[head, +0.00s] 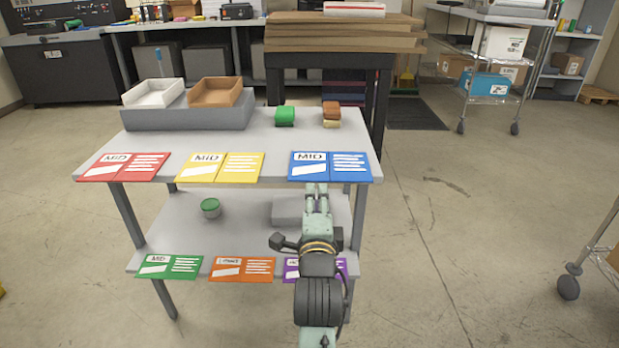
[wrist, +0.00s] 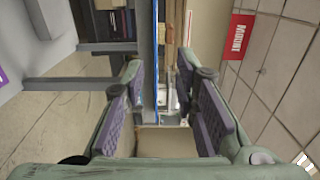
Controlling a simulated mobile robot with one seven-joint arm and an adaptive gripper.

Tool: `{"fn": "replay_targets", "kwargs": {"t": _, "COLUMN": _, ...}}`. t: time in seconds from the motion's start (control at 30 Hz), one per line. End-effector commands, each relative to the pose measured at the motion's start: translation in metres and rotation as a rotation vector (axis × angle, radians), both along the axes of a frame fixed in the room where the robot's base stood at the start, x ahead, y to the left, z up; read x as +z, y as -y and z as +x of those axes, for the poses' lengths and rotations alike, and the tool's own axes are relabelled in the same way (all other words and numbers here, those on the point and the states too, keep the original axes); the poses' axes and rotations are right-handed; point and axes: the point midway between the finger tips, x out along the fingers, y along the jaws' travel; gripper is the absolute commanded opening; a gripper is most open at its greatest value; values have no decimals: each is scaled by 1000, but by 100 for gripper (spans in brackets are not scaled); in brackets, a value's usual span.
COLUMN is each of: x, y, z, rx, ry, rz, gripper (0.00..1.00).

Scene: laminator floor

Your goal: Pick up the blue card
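The blue card (head: 331,166) lies flat at the front right edge of the upper grey tabletop (head: 240,138), marked "MID" with white lines. My gripper (head: 316,189) is just in front of that edge, at the card's lower side in the head view. In the wrist view my gripper (wrist: 160,75) is open, its two purple-padded fingers apart. A thin blue strip (wrist: 157,50) runs between them and looks like the card seen edge-on. I cannot tell whether either finger touches it.
A red card (head: 123,167) and a yellow card (head: 220,167) lie left along the same edge. Green, orange and purple cards line the lower shelf edge (head: 208,269); my arm partly covers the purple one. Trays (head: 153,93) and coloured blocks (head: 285,116) stand behind.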

Motion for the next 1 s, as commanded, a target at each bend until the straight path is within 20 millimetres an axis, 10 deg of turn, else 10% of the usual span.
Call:
{"fn": "replay_targets", "kwargs": {"t": 0.6, "x": -4, "y": -2, "z": 72, "rx": 1, "ry": -2, "rz": -2, "gripper": 27}}
{"fn": "replay_targets", "kwargs": {"t": 1.0, "x": -6, "y": -2, "z": 77, "rx": 1, "ry": -3, "rz": -2, "gripper": 21}}
